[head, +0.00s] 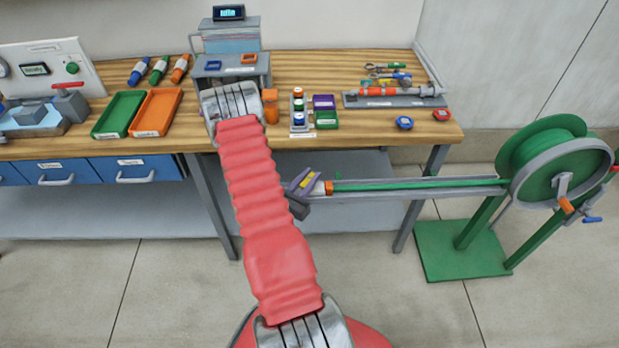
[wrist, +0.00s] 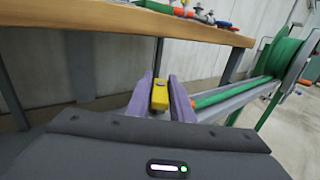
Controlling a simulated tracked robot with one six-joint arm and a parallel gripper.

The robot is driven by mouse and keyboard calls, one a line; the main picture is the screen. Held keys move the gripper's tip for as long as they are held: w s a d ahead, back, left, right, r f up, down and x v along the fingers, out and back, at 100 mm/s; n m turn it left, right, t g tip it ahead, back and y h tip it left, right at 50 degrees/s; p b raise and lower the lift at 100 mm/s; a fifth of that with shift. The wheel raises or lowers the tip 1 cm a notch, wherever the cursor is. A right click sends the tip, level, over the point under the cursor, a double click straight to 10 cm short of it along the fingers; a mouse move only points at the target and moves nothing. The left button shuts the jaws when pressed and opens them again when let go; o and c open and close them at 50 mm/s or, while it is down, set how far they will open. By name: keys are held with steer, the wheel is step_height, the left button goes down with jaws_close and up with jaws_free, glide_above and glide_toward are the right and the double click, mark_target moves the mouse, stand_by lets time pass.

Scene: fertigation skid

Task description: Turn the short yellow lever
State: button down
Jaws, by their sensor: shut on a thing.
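The short yellow lever (wrist: 160,94) sits between the two purple-grey fingers of my gripper (wrist: 161,98) in the wrist view. The fingers are shut on it. In the head view the yellow lever (head: 314,182) shows as a small patch at my gripper (head: 303,181). It is at the left end of a green hose, beside an orange collar (head: 328,187). My arm hides part of the area to the left of the lever. The valve body under the lever is mostly hidden by the fingers.
The green hose (head: 420,185) runs along a grey rail to a green reel (head: 545,165) on a stand at the right. A wooden workbench (head: 330,60) with trays, bottles and tools stands behind, its front edge above my gripper. The floor in front is clear.

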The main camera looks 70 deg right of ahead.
steer(key=shift+w+d+r+n+t, duration=0.1)
steer(key=shift+n+t, duration=0.8)
steer(key=shift+t, duration=0.55)
steer(key=shift+d+n+t, duration=0.1)
steer(key=shift+n+t, duration=0.8)
steer(key=shift+t, duration=0.55)
steer(key=shift+n+t, duration=0.3)
steer(key=shift+t, duration=0.1)
steer(key=c, duration=1.7)
jaws_free()
steer(key=shift+a, duration=0.1)
steer(key=shift+a, duration=0.1)
